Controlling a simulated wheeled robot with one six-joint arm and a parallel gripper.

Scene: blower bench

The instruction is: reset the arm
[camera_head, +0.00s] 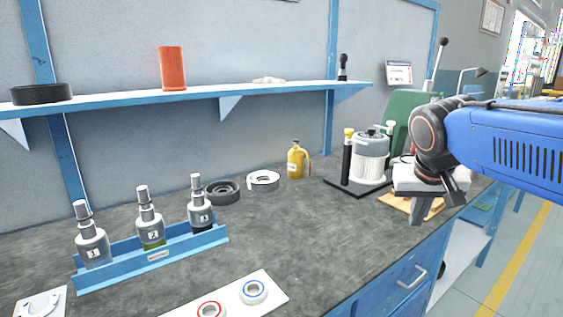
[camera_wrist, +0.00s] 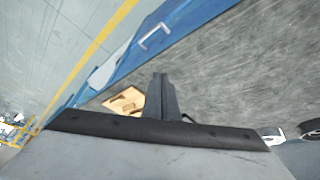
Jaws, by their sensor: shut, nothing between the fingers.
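My gripper (camera_head: 420,211) hangs from the blue arm at the right of the head view, fingers pointing down, over the right end of the bench. It is shut and holds nothing. In the wrist view the closed fingers (camera_wrist: 162,97) reach over the grey bench top. A small wooden board (camera_head: 398,204) lies on the bench below and behind the gripper; it also shows in the wrist view (camera_wrist: 124,102) beside the fingers. The gripper appears above the board, apart from it.
A blower-like canister (camera_head: 370,155) on a black base stands just left of the gripper. A yellow bottle (camera_head: 295,160), a blue rack (camera_head: 160,258) with 3 numbered bottles, and a white plate (camera_head: 232,297) with rings are farther left. The middle bench top is clear.

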